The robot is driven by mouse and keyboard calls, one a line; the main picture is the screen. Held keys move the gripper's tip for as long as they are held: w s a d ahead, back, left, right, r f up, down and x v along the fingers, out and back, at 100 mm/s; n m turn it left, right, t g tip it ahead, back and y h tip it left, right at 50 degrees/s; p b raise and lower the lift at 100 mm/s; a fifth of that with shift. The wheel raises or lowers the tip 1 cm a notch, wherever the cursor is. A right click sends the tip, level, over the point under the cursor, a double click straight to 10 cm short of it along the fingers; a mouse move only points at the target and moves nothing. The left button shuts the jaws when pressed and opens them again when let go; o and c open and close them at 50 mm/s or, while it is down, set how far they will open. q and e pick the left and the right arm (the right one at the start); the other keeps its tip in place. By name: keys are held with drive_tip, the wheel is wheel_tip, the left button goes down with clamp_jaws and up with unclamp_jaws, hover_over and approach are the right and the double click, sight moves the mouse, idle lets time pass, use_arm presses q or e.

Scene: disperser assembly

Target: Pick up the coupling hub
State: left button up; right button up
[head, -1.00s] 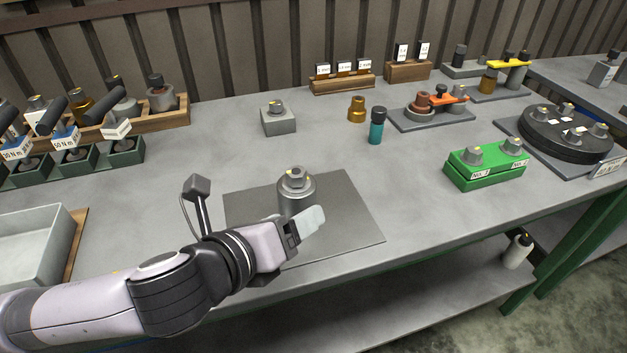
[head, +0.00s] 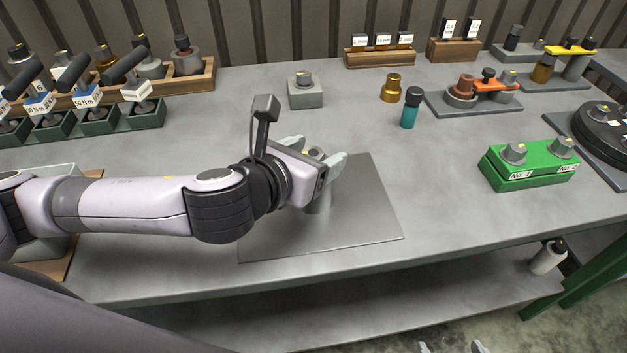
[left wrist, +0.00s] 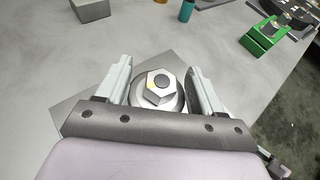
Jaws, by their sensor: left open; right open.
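The coupling hub, which I take to be the grey round part with a hexagonal top (left wrist: 157,87), stands upright on the dark grey mat (head: 365,215). In the head view most of it is hidden behind my left gripper (head: 314,155); its lower body (head: 321,206) shows below. In the left wrist view my left gripper (left wrist: 159,70) is open, with one finger on each side of the hub. I cannot tell whether either finger touches it. My right gripper (head: 451,347) is open and empty at the bottom edge of the head view, away from the table top.
A grey block with a knob (head: 305,92), a brass part (head: 391,88) and a teal bottle (head: 410,108) stand behind the mat. A green block (head: 530,165) is to the right. A grey bin (head: 50,248) lies behind my left arm. Table around the mat is clear.

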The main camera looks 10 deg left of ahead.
use_arm(q)
drive_tip(key=shift+x, duration=0.9)
drive_tip(key=shift+s, duration=0.1)
clamp_jaws()
drive_tip(key=shift+f, duration=0.1)
drive_tip(key=shift+s+f, duration=0.1)
drive_tip(key=shift+f, duration=0.1)
drive_tip(key=shift+r, duration=0.2)
idle(0.3)
